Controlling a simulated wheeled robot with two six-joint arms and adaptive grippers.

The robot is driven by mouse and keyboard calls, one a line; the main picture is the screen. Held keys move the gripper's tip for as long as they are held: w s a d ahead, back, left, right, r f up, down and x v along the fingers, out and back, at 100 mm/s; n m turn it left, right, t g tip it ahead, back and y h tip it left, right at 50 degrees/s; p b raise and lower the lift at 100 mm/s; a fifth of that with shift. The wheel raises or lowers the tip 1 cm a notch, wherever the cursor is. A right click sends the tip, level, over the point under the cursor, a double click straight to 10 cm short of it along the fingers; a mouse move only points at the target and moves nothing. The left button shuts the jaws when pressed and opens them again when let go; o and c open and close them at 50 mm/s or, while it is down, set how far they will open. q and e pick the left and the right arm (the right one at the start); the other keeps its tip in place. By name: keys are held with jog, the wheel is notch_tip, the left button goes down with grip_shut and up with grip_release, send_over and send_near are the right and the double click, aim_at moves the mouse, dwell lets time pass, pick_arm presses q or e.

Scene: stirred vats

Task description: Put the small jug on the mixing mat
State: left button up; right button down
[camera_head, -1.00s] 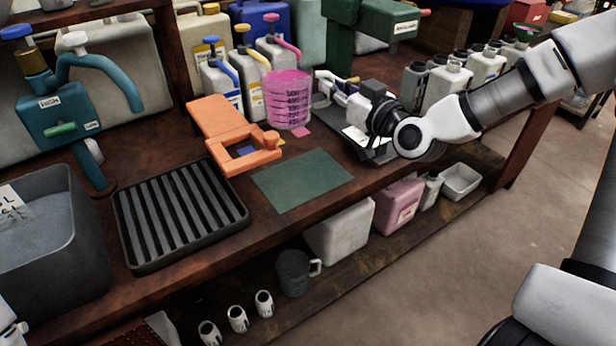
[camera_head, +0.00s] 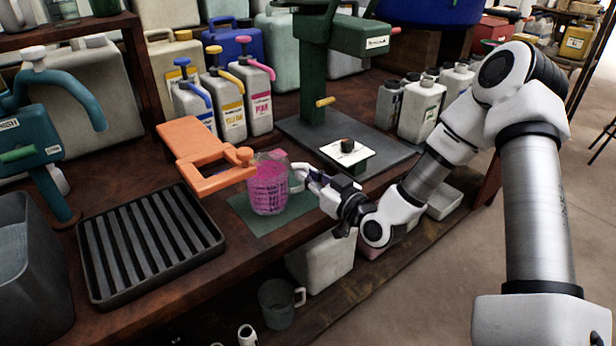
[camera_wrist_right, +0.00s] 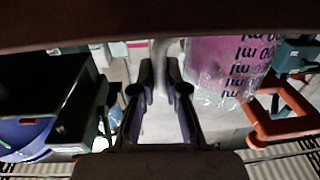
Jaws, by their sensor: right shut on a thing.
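The small jug (camera_head: 268,186), clear with dark measure marks and pink contents, is upright at the mixing mat (camera_head: 242,213), a flat dark green sheet at the bench's front edge. The jug covers the mat's middle; I cannot tell whether its base touches it. My right gripper (camera_head: 304,174) is shut on the jug's handle from the right. In the right wrist view the jug (camera_wrist_right: 225,60) is at the upper right, and the pale handle (camera_wrist_right: 168,62) runs between my right fingers (camera_wrist_right: 162,88). My left gripper is out of view.
An orange clamp-like piece (camera_head: 203,150) is very close behind and left of the jug. A black ribbed tray (camera_head: 150,240) lies to the left. A green press (camera_head: 315,70) and several pump bottles (camera_head: 225,98) stand behind. A grey jug (camera_head: 277,305) is on the lower shelf.

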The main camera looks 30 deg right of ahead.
jog(key=shift+f, duration=0.15)
jog(key=c, duration=1.2)
grip_release()
